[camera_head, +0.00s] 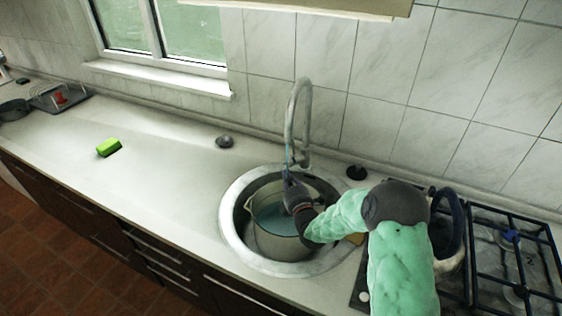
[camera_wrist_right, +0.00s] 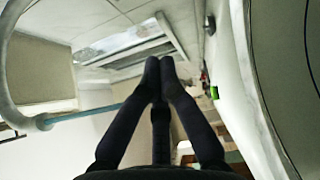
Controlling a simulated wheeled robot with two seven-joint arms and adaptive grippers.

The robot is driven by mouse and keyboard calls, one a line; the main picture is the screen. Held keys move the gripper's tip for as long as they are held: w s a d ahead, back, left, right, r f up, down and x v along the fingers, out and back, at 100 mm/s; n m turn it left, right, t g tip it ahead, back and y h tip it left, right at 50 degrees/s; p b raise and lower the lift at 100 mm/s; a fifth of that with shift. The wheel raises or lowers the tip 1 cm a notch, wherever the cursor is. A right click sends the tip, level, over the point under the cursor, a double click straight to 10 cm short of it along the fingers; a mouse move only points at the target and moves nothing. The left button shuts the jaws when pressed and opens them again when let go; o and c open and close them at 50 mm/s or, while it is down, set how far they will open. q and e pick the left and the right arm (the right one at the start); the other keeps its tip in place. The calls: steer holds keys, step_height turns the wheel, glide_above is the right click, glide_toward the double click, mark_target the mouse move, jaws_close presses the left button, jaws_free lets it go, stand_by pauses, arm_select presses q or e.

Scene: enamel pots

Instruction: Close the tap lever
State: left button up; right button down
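The grey tap (camera_head: 299,100) arches over the round sink (camera_head: 232,235) at the back. A thin blue water stream (camera_head: 289,152) runs down from its spout. A pot (camera_head: 262,240) with bluish water stands in the sink. I cannot make out the tap lever; it may be hidden by my gripper. My right gripper (camera_head: 287,180) is above the pot, close to the stream and in front of the tap. In the wrist view the right fingertips (camera_wrist_right: 160,64) meet with nothing visible between them; the spout (camera_wrist_right: 12,100) and stream (camera_wrist_right: 88,115) pass at the left. My left gripper is out of view.
A kettle (camera_head: 452,232) stands on the gas hob (camera_head: 515,255) at the right, beside my right arm. A dark round item (camera_head: 356,172) and a grey one (camera_head: 224,141) sit behind the sink.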

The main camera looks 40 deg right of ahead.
mark_target(293, 147)
steer(key=w+d+r+b, duration=0.1)
steer(key=w+d+b, duration=0.1)
steer(key=w+d, duration=0.5)
steer(key=shift+b+x, duration=0.4)
steer(key=shift+x, duration=0.35)
steer(key=shift+a+r, duration=0.1)
steer(key=shift+d+r+m+b, duration=0.35)
steer(key=shift+d+m+b, duration=0.25)
steer(key=shift+d+b, duration=0.3)
steer(key=shift+a, duration=0.1)
